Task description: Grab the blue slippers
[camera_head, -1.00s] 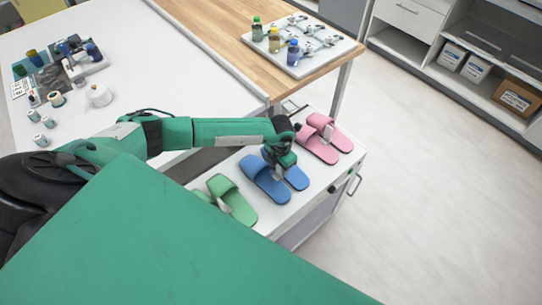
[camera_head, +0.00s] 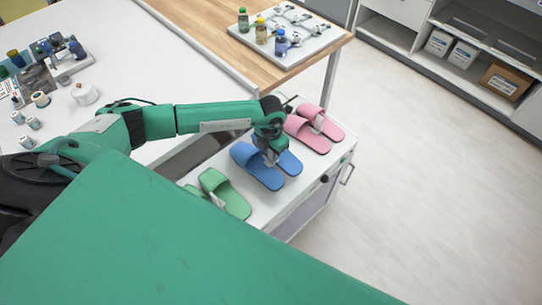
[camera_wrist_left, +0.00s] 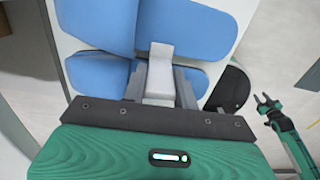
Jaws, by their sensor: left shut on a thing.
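The pair of blue slippers (camera_head: 256,167) is over the white cart top, between a green pair (camera_head: 226,193) and a pink pair (camera_head: 307,134). My left gripper (camera_head: 270,152) points down onto the blue pair. In the left wrist view, my left gripper (camera_wrist_left: 160,85) is shut on a pale upright piece between the two blue slippers (camera_wrist_left: 185,28). Its base hides part of them. I cannot tell whether the slippers touch the cart top. My right gripper (camera_wrist_left: 268,103) shows small at the right of the wrist view, fingers apart and empty.
The white cart (camera_head: 262,213) has a handle on its right side. Behind it is a table with a wooden part (camera_head: 205,40), bearing a tray (camera_head: 330,42) with bottles. Shelves with boxes (camera_head: 505,80) stand at the back right. The floor at right is clear.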

